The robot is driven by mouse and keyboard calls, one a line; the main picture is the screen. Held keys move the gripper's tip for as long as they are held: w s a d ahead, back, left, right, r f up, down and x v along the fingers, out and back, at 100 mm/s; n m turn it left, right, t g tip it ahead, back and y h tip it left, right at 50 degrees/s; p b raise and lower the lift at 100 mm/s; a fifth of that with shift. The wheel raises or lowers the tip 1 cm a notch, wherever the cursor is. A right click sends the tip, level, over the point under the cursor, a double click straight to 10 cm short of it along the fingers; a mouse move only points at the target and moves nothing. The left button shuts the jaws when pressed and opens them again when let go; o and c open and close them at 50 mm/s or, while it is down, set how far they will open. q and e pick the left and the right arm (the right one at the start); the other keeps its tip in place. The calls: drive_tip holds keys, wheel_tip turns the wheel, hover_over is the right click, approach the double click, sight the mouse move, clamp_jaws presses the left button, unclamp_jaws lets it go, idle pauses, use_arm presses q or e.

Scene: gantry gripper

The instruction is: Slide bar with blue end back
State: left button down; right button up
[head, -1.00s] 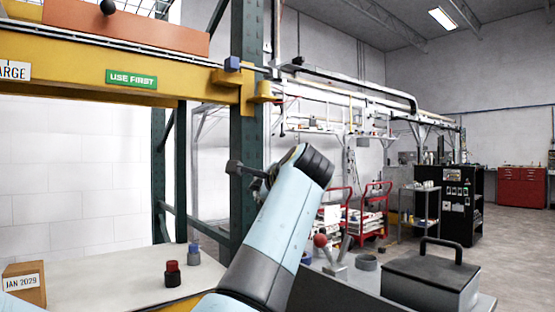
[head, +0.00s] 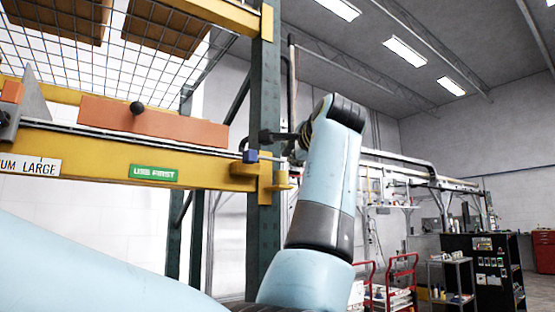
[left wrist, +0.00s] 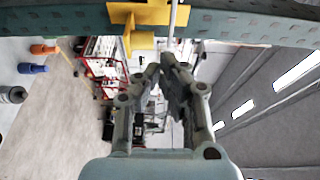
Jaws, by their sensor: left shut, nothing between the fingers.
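A thin grey bar with a blue block at its end (head: 250,156) lies along the yellow beam, near the green upright. The bar extends right past the post. My left gripper (head: 270,137) is just above and right of the blue end in the head view, partly hidden by my wrist. In the left wrist view my left gripper (left wrist: 160,68) is shut and empty, with its fingertips close together. A pale bar (left wrist: 173,20) runs down toward the fingertips there; I cannot tell if they touch. My right gripper is not in view.
The yellow beam (head: 90,160) carries a green "USE FIRST" label (head: 153,173) and an orange panel with a black knob (head: 160,122). The green upright (head: 263,220) stands close to my gripper. A wire mesh shelf is above. Red carts (head: 400,285) stand behind.

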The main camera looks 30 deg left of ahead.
sight(281, 162)
use_arm(q)
drive_tip(key=p+x, duration=0.2)
drive_tip(key=x, duration=0.7)
drive_tip(key=shift+w+a+r, duration=0.1)
drive_tip(key=shift+a+r, duration=0.05)
drive_tip(key=shift+a, duration=0.1)
drive_tip(key=s, duration=0.1)
drive_tip(key=s+a+p, duration=0.1)
drive_tip(key=s, duration=0.1)
drive_tip(key=shift+s+a, duration=0.25)
drive_tip(key=shift+a, duration=0.05)
